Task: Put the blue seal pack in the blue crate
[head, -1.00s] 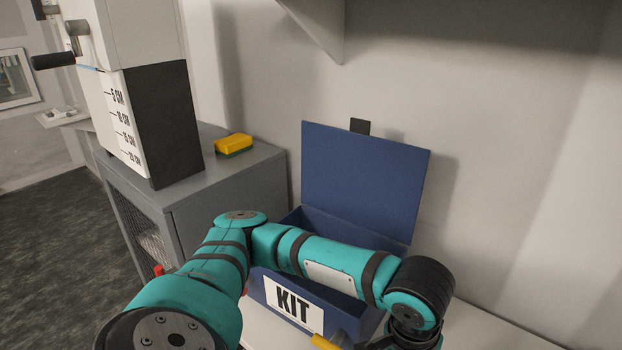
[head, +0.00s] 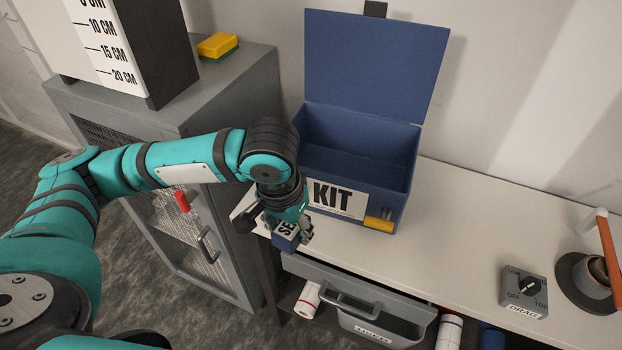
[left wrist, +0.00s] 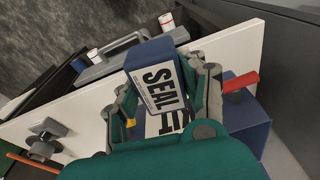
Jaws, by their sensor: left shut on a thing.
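The blue seal pack (left wrist: 158,82), with a white SEAL label, is between the fingers of my left gripper (left wrist: 165,90) in the left wrist view. In the head view the left gripper (head: 291,228) is shut on the pack (head: 285,240), at the bench's front edge, left of and in front of the crate. The blue crate (head: 397,190), labelled KIT, stands on the bench with its lid (head: 375,62) raised at the back. Its visible inside looks empty. The crate also shows partly behind the gripper in the left wrist view (left wrist: 248,122). My right gripper is out of view.
The white bench (head: 460,230) is clear just right of the crate. A switch box (head: 524,291) and a dark round holder (head: 585,283) stand further right. A drawer (head: 370,305) is below the bench edge. A grey cabinet (head: 215,100) with a yellow sponge (head: 217,45) stands left.

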